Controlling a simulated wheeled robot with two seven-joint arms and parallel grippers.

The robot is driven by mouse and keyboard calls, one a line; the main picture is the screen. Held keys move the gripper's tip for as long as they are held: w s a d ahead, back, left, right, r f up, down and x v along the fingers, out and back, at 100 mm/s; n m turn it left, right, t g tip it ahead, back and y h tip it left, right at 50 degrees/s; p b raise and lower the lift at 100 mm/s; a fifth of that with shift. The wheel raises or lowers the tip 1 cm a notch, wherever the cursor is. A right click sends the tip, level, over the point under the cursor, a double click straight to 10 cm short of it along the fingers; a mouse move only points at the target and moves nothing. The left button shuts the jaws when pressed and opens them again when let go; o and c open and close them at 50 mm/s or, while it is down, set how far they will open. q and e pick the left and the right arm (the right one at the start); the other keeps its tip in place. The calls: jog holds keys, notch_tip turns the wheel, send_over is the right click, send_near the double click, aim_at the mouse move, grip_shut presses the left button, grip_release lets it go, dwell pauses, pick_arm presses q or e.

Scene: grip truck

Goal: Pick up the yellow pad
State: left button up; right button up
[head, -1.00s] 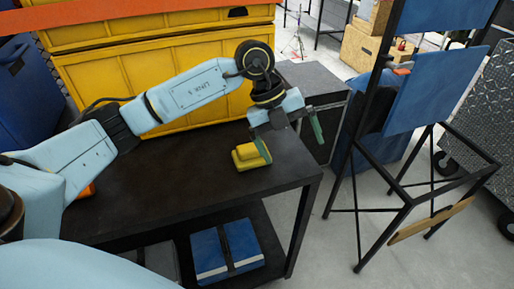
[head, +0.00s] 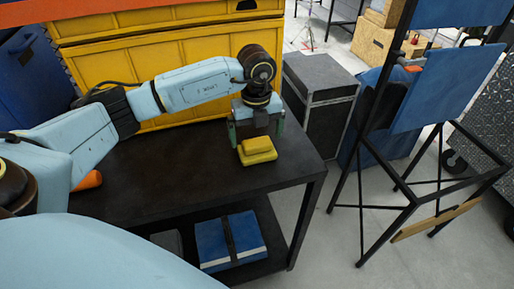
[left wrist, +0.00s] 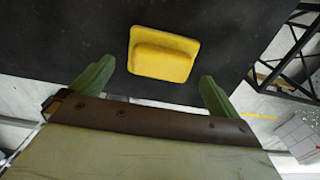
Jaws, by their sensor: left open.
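The yellow pad (head: 257,150) lies on the black table (head: 170,175) near its right end. It has a raised block on a wider base. My left gripper (head: 257,137) is open just behind and above the pad, its green fingers pointing down on either side. In the left wrist view the yellow pad (left wrist: 163,54) lies ahead of the open green fingertips of my left gripper (left wrist: 155,75), between their lines and apart from both. My right gripper is not in view.
An orange object (head: 88,181) lies on the table by my left forearm. Large yellow crates (head: 170,55) stand behind the table. A blue box (head: 213,243) is on the lower shelf.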

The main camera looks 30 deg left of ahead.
aim_at(257, 142)
pick_arm(q)
notch_tip(257, 142, down, 5)
jog(key=shift+w+r+p, duration=0.15)
jog(key=shift+r+p, duration=0.05)
jog(key=shift+p, duration=0.25)
jog(key=c, duration=0.7)
jog(key=shift+r, duration=0.2)
notch_tip(257, 142, up, 10)
jog(key=shift+f+b, duration=0.1)
jog(key=shift+b, duration=0.65)
